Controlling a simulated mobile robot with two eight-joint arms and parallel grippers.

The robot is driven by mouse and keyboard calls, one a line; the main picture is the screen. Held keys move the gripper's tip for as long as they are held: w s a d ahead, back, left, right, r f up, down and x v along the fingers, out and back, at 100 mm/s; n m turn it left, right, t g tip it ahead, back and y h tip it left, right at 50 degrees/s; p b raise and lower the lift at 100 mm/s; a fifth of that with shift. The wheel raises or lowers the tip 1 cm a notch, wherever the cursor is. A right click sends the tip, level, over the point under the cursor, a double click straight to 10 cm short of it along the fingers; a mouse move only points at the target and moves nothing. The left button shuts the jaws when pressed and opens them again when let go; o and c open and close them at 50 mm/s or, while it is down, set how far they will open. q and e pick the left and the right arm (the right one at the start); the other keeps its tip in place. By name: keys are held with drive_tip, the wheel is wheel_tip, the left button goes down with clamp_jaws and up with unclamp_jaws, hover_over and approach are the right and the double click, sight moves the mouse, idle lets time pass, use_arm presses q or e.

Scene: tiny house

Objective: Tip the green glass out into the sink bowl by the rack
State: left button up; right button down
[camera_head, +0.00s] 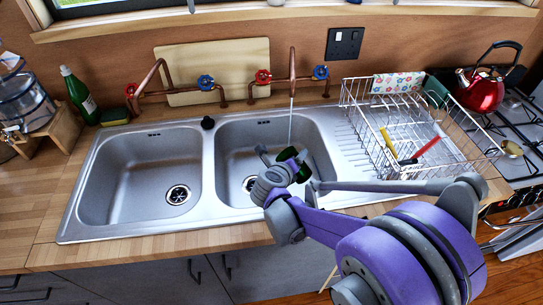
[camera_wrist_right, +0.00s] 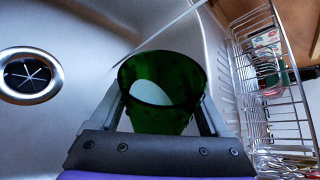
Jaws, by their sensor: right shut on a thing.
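The green glass (camera_head: 288,154) is in my right gripper (camera_head: 284,163), over the right-hand sink bowl (camera_head: 238,140), the one by the rack. In the right wrist view the glass (camera_wrist_right: 160,82) sits between the two fingers of the gripper (camera_wrist_right: 162,108), its wide rim and inside showing. I cannot tell its exact tilt or whether it holds liquid. A thin water stream (camera_head: 290,120) falls from the copper tap (camera_head: 292,65) close to the glass; I cannot tell whether it enters it. My left gripper is not in view.
The wire dish rack (camera_head: 365,115) stands right of the bowl, with red and yellow-handled utensils in it. The left sink bowl (camera_head: 130,170) is empty. A green bottle (camera_head: 78,95) and sponge (camera_head: 114,117) stand at left, a red kettle (camera_head: 480,92) at right.

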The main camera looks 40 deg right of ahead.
sight(291, 150)
drive_tip(key=shift+r+n+g+p, duration=0.4)
drive_tip(key=shift+n+g, duration=0.2)
drive_tip(key=shift+g, duration=0.2)
drive_tip(key=shift+s+r+h, duration=0.1)
drive_tip(key=shift+h, duration=0.2)
drive_tip(key=shift+r+n+g+h+p, duration=0.4)
drive_tip(key=shift+n+g, duration=0.2)
drive_tip(key=shift+n, duration=0.2)
drive_tip(key=shift+w+a+r+n+g, duration=0.2)
drive_tip(key=shift+w+r+n+g, duration=0.15)
drive_tip(key=shift+w+n+g, duration=0.25)
idle(0.3)
drive_tip(key=shift+w+a+r+n+g+h+b, duration=0.1)
drive_tip(key=shift+w+r+n+g+h+b, duration=0.2)
drive_tip(key=shift+n+g+h+b, duration=0.25)
idle(1.1)
